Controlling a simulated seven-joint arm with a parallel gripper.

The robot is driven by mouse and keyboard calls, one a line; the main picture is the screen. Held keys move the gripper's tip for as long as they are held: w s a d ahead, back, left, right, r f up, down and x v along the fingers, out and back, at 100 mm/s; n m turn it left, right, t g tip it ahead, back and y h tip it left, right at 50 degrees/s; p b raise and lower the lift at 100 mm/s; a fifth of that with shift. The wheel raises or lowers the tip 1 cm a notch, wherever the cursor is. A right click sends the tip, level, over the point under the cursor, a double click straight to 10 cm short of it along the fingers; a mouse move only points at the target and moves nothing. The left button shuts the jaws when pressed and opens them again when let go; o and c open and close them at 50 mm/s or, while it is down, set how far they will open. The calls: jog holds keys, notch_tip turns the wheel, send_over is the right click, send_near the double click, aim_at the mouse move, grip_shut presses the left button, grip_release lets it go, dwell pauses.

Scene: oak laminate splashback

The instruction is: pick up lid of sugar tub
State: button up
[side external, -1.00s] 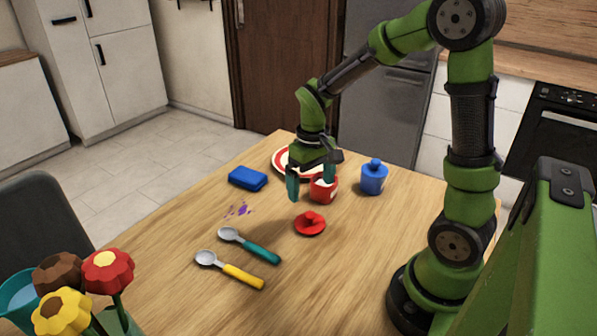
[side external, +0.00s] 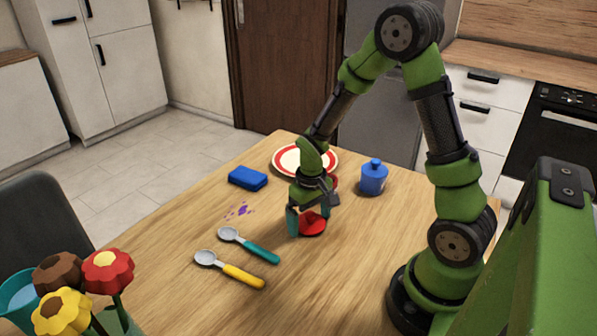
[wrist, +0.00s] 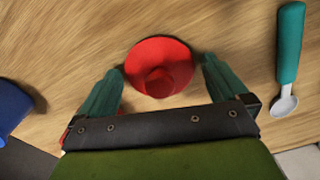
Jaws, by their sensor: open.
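The red lid (side external: 313,226) with a raised knob lies flat on the table, knob up. It also shows in the wrist view (wrist: 158,62). My gripper (side external: 308,218) is low over the lid, pointing down. Its teal fingers are open, one on each side of the lid, with gaps visible in the wrist view (wrist: 162,72). The red tub (side external: 335,182) stands just behind and is mostly hidden by my gripper. A blue tub (side external: 373,178) with its blue knobbed lid on stands to the right.
A red-rimmed white plate (side external: 290,157) lies at the back and a blue block (side external: 247,178) at back left. A teal-handled spoon (side external: 250,246) and a yellow-handled spoon (side external: 230,270) lie in front left. A purple stain (side external: 238,210) marks the table (side external: 350,270). Flowers (side external: 75,290) are at front left.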

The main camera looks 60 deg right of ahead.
aim_at(311, 213)
jog(key=c, duration=0.9)
jog(key=shift+r, duration=0.1)
jog(key=r, duration=0.9)
jog(key=shift+d, duration=0.2)
jog(key=w+d+r, duration=0.2)
jog(key=d, duration=0.4)
jog(key=w+d+r, duration=0.1)
jog(key=d+r, duration=0.1)
jog(key=d, duration=0.4)
jog(key=shift+a+f, duration=0.2)
jog(key=shift+f, duration=3)
